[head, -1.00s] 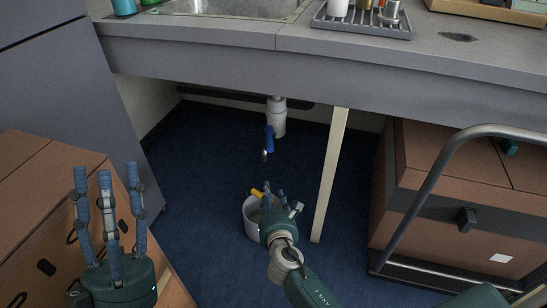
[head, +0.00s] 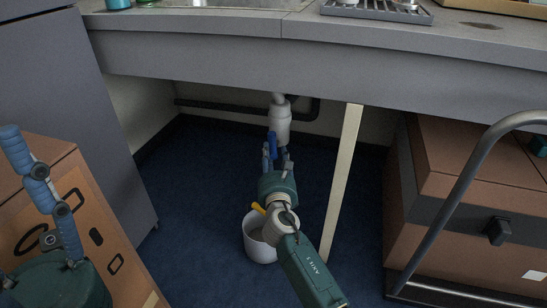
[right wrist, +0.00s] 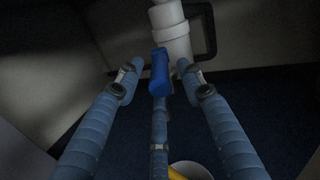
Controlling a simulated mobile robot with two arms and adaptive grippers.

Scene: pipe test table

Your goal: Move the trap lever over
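The trap lever is a blue handle (head: 272,139) on the white pipe trap (head: 280,122) under the sink counter. It also shows in the right wrist view as a blue lever (right wrist: 160,72), with the white trap (right wrist: 170,32) behind it. My right gripper (head: 276,154) is just below the lever. In the right wrist view, its fingers (right wrist: 158,80) are spread, with one on each side of the lever and one below it. Contact is not clear. My left gripper (head: 40,185) is at the left edge, partly cut off, with a finger extended and nothing seen in it.
A white bucket (head: 257,248) with a yellow item (head: 258,209) stands on the blue floor below my right arm. A pale table leg (head: 343,182) is to the right. Brown crates (head: 470,175) and a metal rail (head: 455,190) are further right; a brown box (head: 110,220) is at left.

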